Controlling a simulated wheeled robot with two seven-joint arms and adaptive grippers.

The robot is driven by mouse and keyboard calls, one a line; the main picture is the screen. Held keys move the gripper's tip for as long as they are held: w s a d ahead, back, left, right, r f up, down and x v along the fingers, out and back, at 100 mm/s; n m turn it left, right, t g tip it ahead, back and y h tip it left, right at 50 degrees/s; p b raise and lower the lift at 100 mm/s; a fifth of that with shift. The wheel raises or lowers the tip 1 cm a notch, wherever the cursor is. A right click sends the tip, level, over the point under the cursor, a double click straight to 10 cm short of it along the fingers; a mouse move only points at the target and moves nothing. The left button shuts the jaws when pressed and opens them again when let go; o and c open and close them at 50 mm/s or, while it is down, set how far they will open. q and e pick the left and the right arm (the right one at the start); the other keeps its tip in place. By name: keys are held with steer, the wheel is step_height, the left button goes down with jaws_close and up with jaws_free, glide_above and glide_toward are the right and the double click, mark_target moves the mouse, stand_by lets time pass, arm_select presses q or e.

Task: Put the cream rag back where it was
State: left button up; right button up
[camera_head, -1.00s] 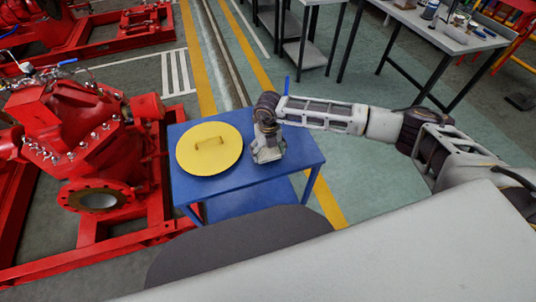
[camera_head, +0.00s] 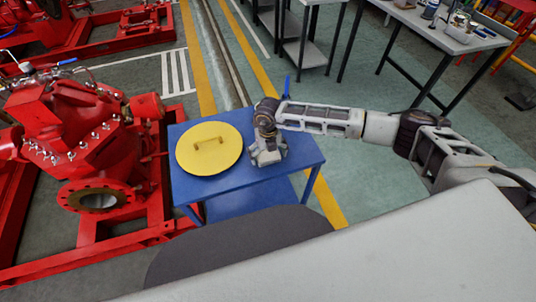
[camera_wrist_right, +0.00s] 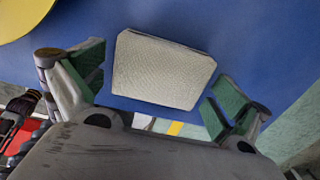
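The cream rag (camera_wrist_right: 163,70) is a flat, pale, woven rectangle over the blue top of the cart in the right wrist view. It lies between the spread green-padded fingers of my right gripper (camera_wrist_right: 158,88), with blue showing at both sides of it. My right gripper (camera_head: 267,157) is open, pointing down low over the right half of the cart top (camera_head: 226,180) in the head view. There it hides the rag. I cannot tell whether the rag rests fully on the cart. My left gripper is not in view.
A round yellow lid with a handle (camera_head: 209,148) lies on the cart's left half, close to my right gripper. Red pump machinery (camera_head: 75,130) stands left of the cart. A workbench (camera_head: 450,35) with small items is at the back right.

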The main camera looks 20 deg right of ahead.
mark_target(269, 154)
stand_by(0.3)
step_height(269, 154, up, 12)
stand_by(0.8)
steer(key=shift+d, duration=0.1)
stand_by(0.4)
